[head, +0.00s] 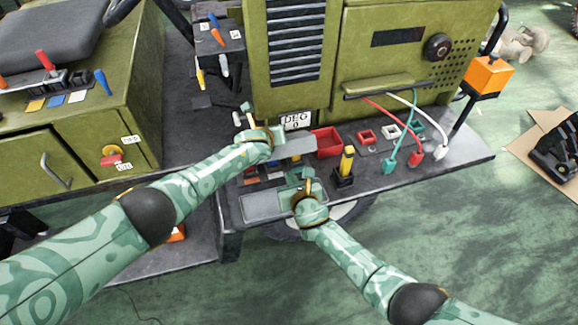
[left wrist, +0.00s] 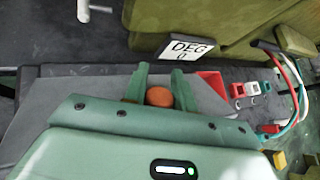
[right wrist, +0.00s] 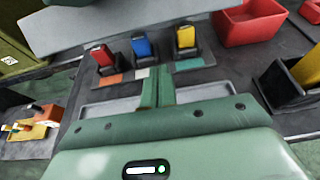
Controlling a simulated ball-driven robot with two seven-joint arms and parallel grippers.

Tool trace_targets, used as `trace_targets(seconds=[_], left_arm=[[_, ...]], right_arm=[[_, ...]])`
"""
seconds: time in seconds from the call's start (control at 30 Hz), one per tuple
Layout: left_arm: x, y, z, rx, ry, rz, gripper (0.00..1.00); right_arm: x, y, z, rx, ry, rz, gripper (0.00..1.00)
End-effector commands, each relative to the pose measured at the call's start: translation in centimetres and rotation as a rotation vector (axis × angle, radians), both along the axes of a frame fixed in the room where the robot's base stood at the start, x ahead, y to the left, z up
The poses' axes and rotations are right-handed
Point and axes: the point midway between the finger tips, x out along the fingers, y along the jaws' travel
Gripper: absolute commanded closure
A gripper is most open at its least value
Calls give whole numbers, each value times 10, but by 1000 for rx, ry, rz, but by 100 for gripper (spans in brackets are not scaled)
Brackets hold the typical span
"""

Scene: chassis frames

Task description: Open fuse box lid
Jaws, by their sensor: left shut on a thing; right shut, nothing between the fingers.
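The fuse box lid (head: 296,147) is a flat grey plate, raised and tilted at the back of the fuse box. It also shows in the left wrist view (left wrist: 85,100) and across the top of the right wrist view (right wrist: 130,22). My left gripper (head: 245,119) is shut on a round orange-brown knob (left wrist: 160,97) that appears to belong to the lid. Under the lid stand a red fuse (right wrist: 103,55), a blue fuse (right wrist: 142,47) and a yellow fuse (right wrist: 186,38). My right gripper (right wrist: 157,88) is shut and empty, in front of the fuses over a shallow grey tray (head: 258,207).
A red bin (head: 326,142) and a black holder with a yellow block (head: 345,170) stand right of the box. Colored cables (head: 390,150) and sockets lie farther right.

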Motion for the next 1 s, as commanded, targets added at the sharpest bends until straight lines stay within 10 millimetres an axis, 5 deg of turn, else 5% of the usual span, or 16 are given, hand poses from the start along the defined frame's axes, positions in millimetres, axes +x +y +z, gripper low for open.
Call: trace_targets(seconds=[0.3, 1.0], left_arm=[[1, 1, 1, 2, -2, 2, 100], [0, 1, 0, 2, -1, 1, 100]], right_arm=[[18, 6, 28, 5, -4, -1, 100], [28, 9, 48, 5, -7, 0, 100]])
